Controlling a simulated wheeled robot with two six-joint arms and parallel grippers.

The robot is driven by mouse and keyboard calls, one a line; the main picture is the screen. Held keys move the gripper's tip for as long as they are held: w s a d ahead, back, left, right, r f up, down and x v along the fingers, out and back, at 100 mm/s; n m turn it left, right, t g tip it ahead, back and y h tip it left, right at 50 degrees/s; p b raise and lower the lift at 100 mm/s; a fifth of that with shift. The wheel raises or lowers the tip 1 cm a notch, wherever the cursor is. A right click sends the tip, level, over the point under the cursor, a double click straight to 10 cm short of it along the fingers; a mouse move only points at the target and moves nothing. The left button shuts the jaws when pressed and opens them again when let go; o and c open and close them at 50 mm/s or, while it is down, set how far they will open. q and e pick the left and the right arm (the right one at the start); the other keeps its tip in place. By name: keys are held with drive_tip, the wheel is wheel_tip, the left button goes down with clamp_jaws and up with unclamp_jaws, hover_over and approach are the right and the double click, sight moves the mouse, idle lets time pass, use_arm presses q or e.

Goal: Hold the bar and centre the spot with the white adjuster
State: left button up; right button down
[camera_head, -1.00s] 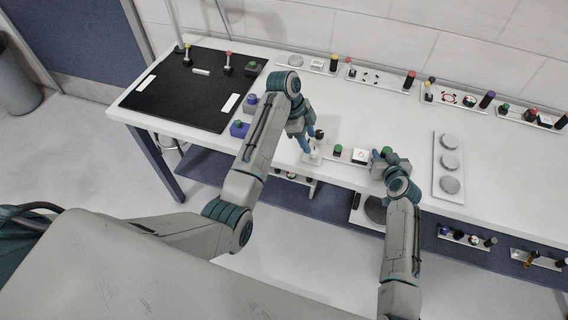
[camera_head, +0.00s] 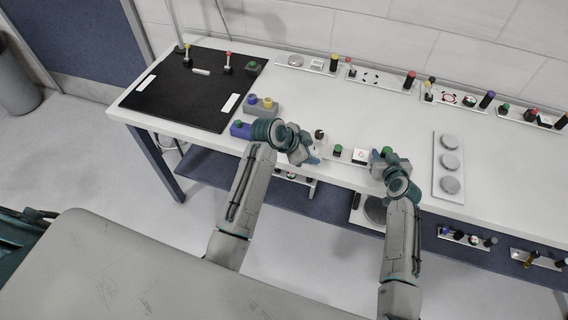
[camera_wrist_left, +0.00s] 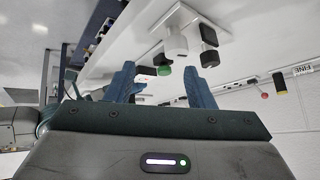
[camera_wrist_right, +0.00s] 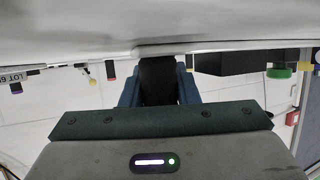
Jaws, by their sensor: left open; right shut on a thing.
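The white adjuster (camera_wrist_left: 176,42) stands on a white base in the left wrist view, beyond my left fingertips and beside black knobs (camera_wrist_left: 208,36). My left gripper (camera_wrist_left: 160,82) is open and empty, with a green knob (camera_wrist_left: 165,70) showing between its fingers. In the head view my left gripper (camera_head: 312,157) is low at the table's front edge and hides the adjuster. The white spot tile (camera_head: 360,156) sits right of a green knob (camera_head: 338,149); the spot's exact position is too small to tell. My right gripper (camera_wrist_right: 158,88) is shut on the dark bar (camera_wrist_right: 158,78).
A plate with several grey discs (camera_head: 449,164) lies right of my right gripper. A black mat (camera_head: 190,88) covers the table's left end. Strips of knobs line the back. The table's middle is clear.

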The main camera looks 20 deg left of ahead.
sight(313, 153)
use_arm(q)
drive_tip(key=s+a+n+t+y, duration=0.2)
drive_tip(key=s+n+t, duration=0.5)
drive_tip(key=s+n, duration=0.2)
drive_tip(key=x, duration=1.2)
drive_tip(key=shift+w+a+r, duration=0.25)
drive_tip(key=shift+r, duration=0.1)
drive_tip(key=shift+a+f+m, duration=0.1)
drive_tip(key=shift+f+m, duration=0.05)
drive_tip(key=shift+m, duration=0.25)
drive_tip(key=m+g+h, duration=0.1)
drive_tip(key=m+h, duration=0.1)
drive_tip(key=shift+a+h, duration=0.15)
drive_tip(key=shift+h, duration=0.15)
drive_tip(key=v, duration=1.2)
drive_tip(key=shift+m, duration=0.3)
drive_tip(key=shift+w, duration=0.1)
drive_tip(key=shift+c, duration=0.2)
